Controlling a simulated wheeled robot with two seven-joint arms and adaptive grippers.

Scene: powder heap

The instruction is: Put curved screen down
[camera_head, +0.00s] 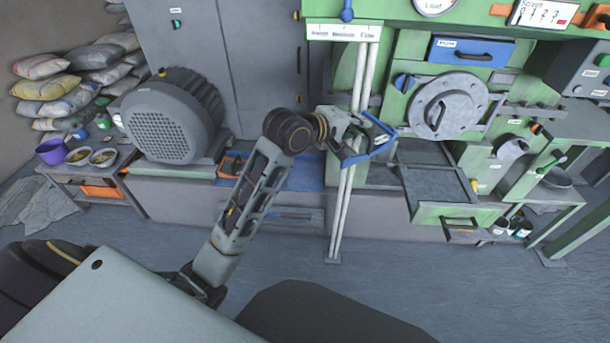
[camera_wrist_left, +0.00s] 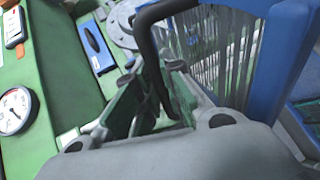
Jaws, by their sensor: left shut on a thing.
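The curved screen (camera_head: 383,146) has a blue frame, and in the left wrist view its thin grey bars (camera_wrist_left: 208,45) and a black handle (camera_wrist_left: 146,45) show. My left gripper (camera_head: 356,137) is shut on the screen at its handle, and its fingers also show in the left wrist view (camera_wrist_left: 150,95). In the head view the screen is held up in front of the green machine, left of its round flange. Much of it is hidden behind the gripper or seen edge-on. My right gripper is not in view.
The green machine (camera_head: 412,45) has a blue drawer (camera_head: 472,51), a round grey flange (camera_head: 447,106) and a grey tray (camera_head: 437,187). White pipes (camera_head: 343,205) stand near the screen. A grey motor (camera_head: 172,118) and a blue surface (camera_head: 303,174) lie left. The floor in front is clear.

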